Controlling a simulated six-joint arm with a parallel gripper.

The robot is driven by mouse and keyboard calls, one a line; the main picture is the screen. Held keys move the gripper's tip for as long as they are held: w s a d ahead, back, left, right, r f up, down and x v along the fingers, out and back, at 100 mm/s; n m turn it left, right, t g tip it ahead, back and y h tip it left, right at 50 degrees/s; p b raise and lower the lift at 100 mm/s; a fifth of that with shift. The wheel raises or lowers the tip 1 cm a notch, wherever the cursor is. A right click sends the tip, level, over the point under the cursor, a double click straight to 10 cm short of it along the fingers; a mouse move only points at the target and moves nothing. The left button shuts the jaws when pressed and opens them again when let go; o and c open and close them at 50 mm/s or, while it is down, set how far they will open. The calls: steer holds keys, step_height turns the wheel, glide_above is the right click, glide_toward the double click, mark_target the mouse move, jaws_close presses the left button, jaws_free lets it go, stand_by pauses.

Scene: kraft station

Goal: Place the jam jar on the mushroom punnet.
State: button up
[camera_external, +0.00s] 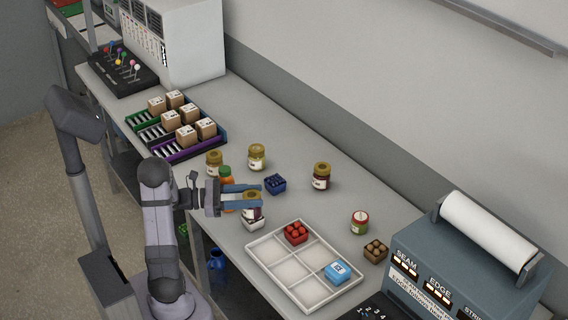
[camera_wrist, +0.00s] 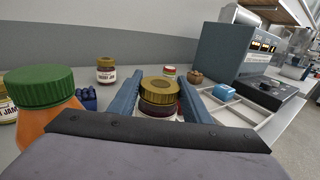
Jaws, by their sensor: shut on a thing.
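A jam jar (camera_external: 251,208) with a gold lid and dark contents stands upright between the fingers of my gripper (camera_external: 246,197), which is shut on it. In the wrist view the jar (camera_wrist: 159,92) sits between the two blue fingers.
An orange jar with a green lid (camera_wrist: 47,100) stands close to my gripper. Other jars (camera_external: 257,157) (camera_external: 321,176) and a blueberry punnet (camera_external: 275,184) are behind it. A white divided tray (camera_external: 284,268) holds a red punnet (camera_external: 296,232) and a blue box (camera_external: 338,271).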

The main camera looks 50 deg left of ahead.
steer(key=o, duration=1.4)
steer(key=shift+c, duration=0.2)
steer(key=shift+r, duration=0.25)
steer(key=shift+s+a+f, duration=0.1)
steer(key=shift+s+a, duration=0.1)
steer(key=shift+s, duration=0.05)
steer(key=b+v, duration=0.1)
steer(key=v, duration=1)
steer(key=shift+s+b, duration=0.2)
steer(key=shift+b, duration=0.1)
steer(key=shift+a, duration=0.15)
